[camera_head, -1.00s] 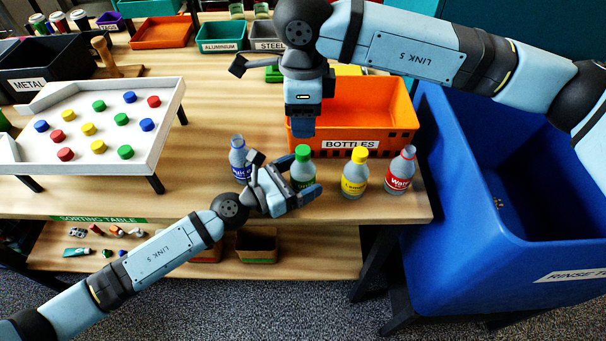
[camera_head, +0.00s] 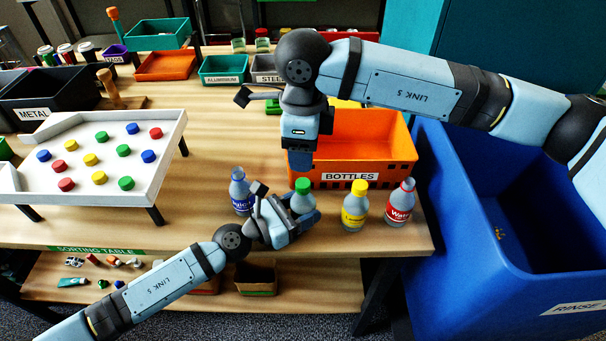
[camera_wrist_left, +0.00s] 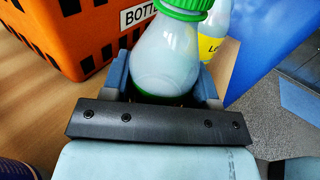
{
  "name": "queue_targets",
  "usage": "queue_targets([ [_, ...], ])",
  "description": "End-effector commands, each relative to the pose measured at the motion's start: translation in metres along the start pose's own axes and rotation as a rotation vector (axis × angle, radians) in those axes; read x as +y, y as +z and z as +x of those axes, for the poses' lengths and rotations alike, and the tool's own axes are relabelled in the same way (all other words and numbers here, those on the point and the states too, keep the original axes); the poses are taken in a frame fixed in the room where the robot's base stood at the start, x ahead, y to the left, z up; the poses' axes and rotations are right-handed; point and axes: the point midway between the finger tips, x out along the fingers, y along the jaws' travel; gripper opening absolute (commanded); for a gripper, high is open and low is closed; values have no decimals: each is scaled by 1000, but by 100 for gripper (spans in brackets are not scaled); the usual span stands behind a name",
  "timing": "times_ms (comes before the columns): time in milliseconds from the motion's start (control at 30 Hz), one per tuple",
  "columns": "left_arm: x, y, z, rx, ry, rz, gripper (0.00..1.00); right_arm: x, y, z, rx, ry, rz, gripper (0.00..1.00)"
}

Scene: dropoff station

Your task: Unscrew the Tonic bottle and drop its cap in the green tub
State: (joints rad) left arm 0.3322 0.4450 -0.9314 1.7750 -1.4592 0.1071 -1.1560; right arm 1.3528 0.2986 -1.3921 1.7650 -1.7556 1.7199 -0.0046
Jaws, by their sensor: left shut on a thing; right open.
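A clear bottle with a green cap (camera_head: 294,184) stands upright at the table's front edge. Its label is hidden by my left gripper (camera_head: 290,211), so I cannot read whether it says Tonic. That gripper is shut on the bottle's body from the front. The left wrist view shows the bottle (camera_wrist_left: 168,58) between its fingers, with the green cap (camera_wrist_left: 184,8) on. My right gripper (camera_head: 300,160) points down, open, a little above and behind the green cap. A small green container (camera_head: 276,104) is partly hidden behind the right arm; I cannot tell whether it is the green tub.
A blue-labelled bottle (camera_head: 241,194) stands left; yellow-capped (camera_head: 355,206) and red-labelled (camera_head: 400,203) bottles stand right. The orange BOTTLES crate (camera_head: 385,140) is behind. A white tray of coloured caps (camera_head: 110,190) is left, a blue bin (camera_head: 480,260) right.

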Motion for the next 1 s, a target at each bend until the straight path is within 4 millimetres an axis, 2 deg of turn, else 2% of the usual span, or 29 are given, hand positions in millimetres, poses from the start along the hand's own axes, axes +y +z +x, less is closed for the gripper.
queue_targets([
  [800, 0, 0, 0, 0, 0, 0, 0, 0, 0, 0, 0, 0, 1793, 51],
  [1000, 0, 0, 0, 0, 0, 0, 0, 0, 0, 0, -1, 1, 2098, 51],
])
